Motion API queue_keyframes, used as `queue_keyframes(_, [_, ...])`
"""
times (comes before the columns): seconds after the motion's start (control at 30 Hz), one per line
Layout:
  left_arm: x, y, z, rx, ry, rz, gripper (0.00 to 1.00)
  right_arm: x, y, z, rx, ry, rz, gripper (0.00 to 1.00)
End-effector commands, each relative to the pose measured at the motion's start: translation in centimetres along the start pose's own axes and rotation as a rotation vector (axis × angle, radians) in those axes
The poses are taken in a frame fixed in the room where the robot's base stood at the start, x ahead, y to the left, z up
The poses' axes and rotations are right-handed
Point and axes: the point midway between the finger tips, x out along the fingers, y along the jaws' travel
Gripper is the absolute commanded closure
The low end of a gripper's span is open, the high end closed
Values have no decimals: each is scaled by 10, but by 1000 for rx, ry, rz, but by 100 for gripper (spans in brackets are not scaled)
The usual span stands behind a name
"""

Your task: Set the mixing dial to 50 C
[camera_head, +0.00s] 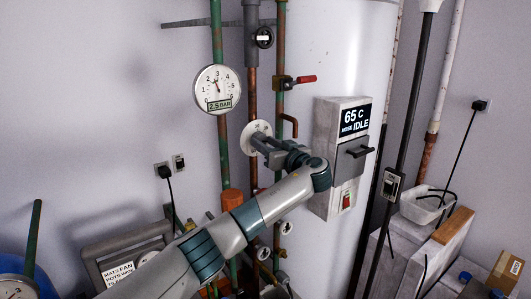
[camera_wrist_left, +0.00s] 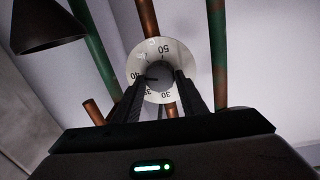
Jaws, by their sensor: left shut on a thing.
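The mixing dial is a round pale disc (camera_head: 252,130) on the pipes left of the white tank in the head view. In the left wrist view the dial (camera_wrist_left: 165,50) shows the numbers 50, 40, 35 and 30 around its rim, upside down. A dark mark on it lies near the 40. My left gripper (camera_head: 270,148) reaches the dial from the front, and its fingers (camera_wrist_left: 159,85) are shut on the dial's middle, which they partly hide. My right gripper is in neither view.
A grey box (camera_head: 325,150) on the tank shows "65 C" and "HOSE IDLE". A gauge (camera_head: 217,90) labelled 2.5 BAR sits above left of the dial. A red-handled valve (camera_head: 304,80) is above right. Vertical pipes run close around the dial.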

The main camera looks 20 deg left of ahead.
Motion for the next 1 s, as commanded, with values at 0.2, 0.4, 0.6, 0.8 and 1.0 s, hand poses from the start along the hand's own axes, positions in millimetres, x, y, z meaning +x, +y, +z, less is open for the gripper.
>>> queue_keyframes(0.2, [-1,2,7,95,-7,2,84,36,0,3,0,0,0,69])
queue_keyframes(0.4, [-1,1,5,202,-15,1,84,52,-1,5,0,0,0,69])
queue_keyframes(0.6, [0,2,3,345,-24,2,84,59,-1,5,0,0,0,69])
queue_keyframes(0.8, [0,1,0,534,-36,1,84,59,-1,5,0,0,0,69])
queue_keyframes(1.0, [0,2,-1,725,-47,1,84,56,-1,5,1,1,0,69])
